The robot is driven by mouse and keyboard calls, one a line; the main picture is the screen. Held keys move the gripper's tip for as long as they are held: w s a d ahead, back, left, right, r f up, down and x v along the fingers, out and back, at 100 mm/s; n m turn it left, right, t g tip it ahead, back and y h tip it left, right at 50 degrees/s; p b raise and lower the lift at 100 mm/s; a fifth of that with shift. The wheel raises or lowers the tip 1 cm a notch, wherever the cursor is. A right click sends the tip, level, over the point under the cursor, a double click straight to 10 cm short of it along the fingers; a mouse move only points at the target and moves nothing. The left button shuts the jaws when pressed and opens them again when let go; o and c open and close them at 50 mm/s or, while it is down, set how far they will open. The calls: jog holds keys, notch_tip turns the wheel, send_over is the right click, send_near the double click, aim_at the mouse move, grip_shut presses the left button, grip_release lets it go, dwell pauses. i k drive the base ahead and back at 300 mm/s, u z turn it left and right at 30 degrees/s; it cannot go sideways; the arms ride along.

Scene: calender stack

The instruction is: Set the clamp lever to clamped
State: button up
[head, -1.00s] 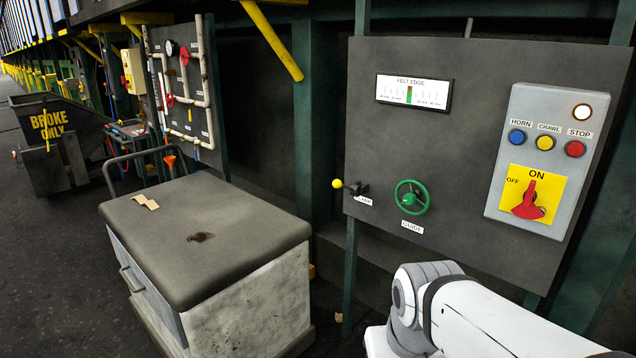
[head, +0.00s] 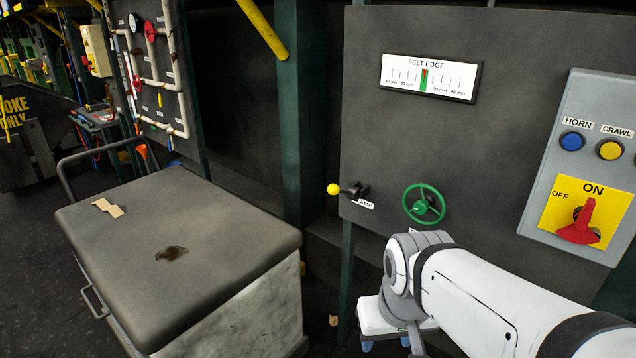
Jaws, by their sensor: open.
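The clamp lever (head: 345,189) is a short dark lever with a yellow ball knob, at the lower left edge of the grey panel (head: 400,140) in the head view. Its knob points left, past the panel's edge. A small white label (head: 366,204) sits just below it, its lettering partly covered by the lever. My gripper (head: 386,344) shows at the bottom of the view, below the lever and to its right. It points down, its bluish fingertips are apart, and it is clear of the lever. Nothing shows between the fingers.
A green handwheel (head: 424,204) is right of the lever. A felt edge gauge (head: 431,77) is above. A grey control box (head: 563,101) with buttons and a red switch (head: 580,223) is at right. A grey-topped cabinet (head: 190,225) stands at left, with a gap before the panel.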

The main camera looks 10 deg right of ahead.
aim_at(333, 189)
jog(key=z, duration=0.05)
jog(key=k, duration=0.55)
jog(key=u, duration=0.5)
jog(key=i, duration=1.3)
jog(key=u, duration=0.3)
